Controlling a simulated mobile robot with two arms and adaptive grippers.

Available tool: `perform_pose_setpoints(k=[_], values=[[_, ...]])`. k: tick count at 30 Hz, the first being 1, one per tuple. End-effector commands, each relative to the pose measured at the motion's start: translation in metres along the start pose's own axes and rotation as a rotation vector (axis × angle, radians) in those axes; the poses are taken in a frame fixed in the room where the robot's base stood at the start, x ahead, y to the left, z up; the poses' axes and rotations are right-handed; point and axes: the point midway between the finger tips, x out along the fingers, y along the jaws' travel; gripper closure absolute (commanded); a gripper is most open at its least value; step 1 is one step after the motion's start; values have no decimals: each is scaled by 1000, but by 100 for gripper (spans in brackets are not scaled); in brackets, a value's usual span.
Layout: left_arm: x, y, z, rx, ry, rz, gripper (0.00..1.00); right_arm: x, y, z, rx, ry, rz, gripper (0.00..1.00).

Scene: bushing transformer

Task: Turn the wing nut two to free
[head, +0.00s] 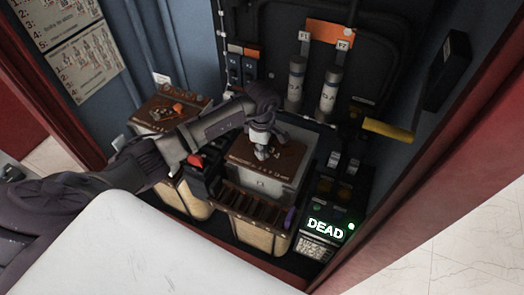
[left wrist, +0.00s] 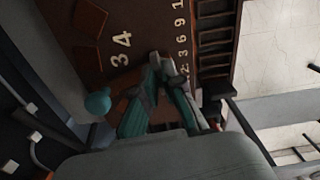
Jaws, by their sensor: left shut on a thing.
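My left gripper (head: 261,152) points down over the brown top plate (head: 291,161) of the middle box, in the head view. In the left wrist view its fingertips (left wrist: 160,64) are close together at the brown plate (left wrist: 143,22), beside the white markings "3 4". They are shut on a small part, taken to be wing nut two, which the fingers almost wholly hide. I cannot tell how the nut is turned. My right gripper is in neither view.
Left of it stands another box with a brown top (head: 168,107) and orange parts. A slotted rack (head: 252,202) runs along the front. A lit "DEAD" display (head: 325,229) is at the right, below a yellow handle (head: 387,129). Two grey cylinders (head: 330,92) stand behind. Red cabinet edges flank the opening.

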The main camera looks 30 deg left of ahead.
Motion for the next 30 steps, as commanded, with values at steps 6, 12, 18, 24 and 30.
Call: perform_pose_setpoints(k=[6, 12, 18, 24, 30], values=[[11, -5, -2, -165, 8, -16, 100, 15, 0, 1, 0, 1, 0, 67], [10, -6, -1, -353, 8, -17, 100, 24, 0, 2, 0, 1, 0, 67], [10, -6, 0, -543, 9, -17, 100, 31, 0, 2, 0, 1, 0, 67], [10, -6, 0, -732, 11, -16, 100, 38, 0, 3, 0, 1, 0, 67], [9, -6, 0, -911, 11, -15, 100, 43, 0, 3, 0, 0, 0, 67]])
